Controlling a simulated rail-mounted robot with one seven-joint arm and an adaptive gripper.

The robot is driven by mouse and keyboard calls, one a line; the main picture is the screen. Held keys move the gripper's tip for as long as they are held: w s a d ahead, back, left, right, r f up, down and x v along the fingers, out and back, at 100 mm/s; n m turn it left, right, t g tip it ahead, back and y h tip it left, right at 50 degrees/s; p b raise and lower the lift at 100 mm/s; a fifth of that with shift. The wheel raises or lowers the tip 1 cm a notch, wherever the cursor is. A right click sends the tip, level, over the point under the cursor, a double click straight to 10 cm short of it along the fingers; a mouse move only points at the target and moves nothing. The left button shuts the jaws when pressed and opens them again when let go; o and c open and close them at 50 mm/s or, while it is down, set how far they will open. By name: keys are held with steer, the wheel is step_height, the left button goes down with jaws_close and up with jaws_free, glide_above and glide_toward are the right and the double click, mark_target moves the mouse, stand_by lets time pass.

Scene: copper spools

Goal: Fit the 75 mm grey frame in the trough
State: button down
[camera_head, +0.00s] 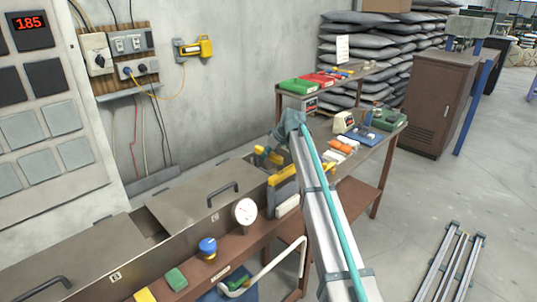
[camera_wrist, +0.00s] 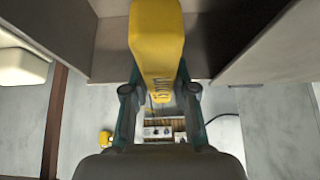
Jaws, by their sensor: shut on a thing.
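My gripper (camera_head: 266,158) is over the far end of the long brown trough (camera_head: 228,218) in the head view. In the wrist view its two dark fingers (camera_wrist: 160,98) are shut on a yellow piece (camera_wrist: 157,40), which runs up out of the picture. I cannot tell whether this piece belongs to the grey frame; no separate grey frame can be made out. Grey panels stand to the left and right of the yellow piece in the wrist view, with a dark gap between them. The lower end of the held piece is hidden in the head view.
Grey lids with handles (camera_head: 190,198) cover the nearer trough. A round white gauge (camera_head: 245,211) and a blue knob (camera_head: 208,247) are on the front. A cluttered bench (camera_head: 372,140) stands beyond.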

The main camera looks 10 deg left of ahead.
steer(key=c, duration=0.8)
jaws_free()
steer(key=shift+f, duration=0.1)
steer(key=shift+c, duration=0.2)
steer(key=v, duration=1.2)
